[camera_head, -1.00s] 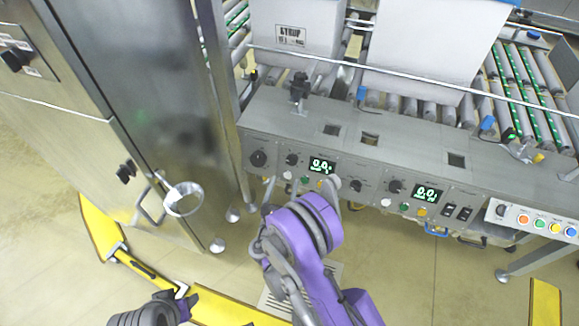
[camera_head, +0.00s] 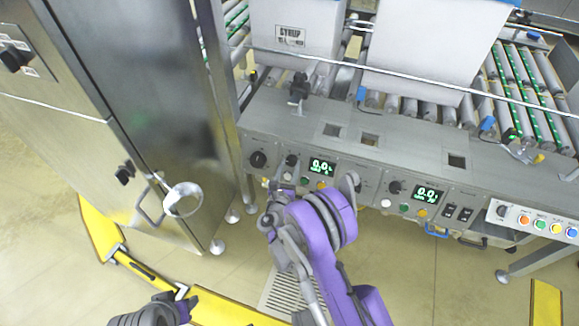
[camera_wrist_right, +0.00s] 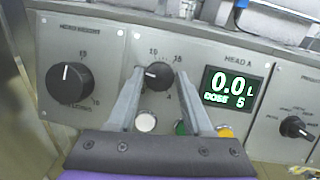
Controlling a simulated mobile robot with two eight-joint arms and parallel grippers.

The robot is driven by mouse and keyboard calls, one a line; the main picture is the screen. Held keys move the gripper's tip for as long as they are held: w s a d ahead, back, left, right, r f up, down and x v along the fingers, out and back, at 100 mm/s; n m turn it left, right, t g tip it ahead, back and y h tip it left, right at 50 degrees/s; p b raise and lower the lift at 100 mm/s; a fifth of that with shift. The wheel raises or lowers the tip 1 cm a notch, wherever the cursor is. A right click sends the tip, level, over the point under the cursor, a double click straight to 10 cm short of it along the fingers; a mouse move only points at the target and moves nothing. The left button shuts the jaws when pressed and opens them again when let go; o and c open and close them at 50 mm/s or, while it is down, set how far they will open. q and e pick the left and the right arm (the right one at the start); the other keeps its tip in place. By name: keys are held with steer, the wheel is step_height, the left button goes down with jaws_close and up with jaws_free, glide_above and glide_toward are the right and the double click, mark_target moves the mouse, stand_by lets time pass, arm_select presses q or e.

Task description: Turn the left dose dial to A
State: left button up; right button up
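The left dose dial is a small black knob (camera_wrist_right: 158,76) on the panel marked HEAD A, with a white pointer line aimed left and small numbers around it. My right gripper (camera_wrist_right: 160,74) is open, with one finger on each side of the knob. The fingertips look very near it; contact cannot be told. The green display (camera_wrist_right: 232,90) right of it reads 0.0 L and a dose of 5. My left arm shows only in part at the lower left of the head view; its gripper is not visible.
A larger black knob (camera_wrist_right: 70,79) sits left of the dial. A white button (camera_wrist_right: 146,122) and a green button (camera_wrist_right: 181,127) lie below, close to the fingers. A second dose dial (camera_head: 395,187) and display (camera_head: 425,194) are farther right. A steel cabinet (camera_head: 150,90) stands left.

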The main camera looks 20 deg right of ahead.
jaws_close()
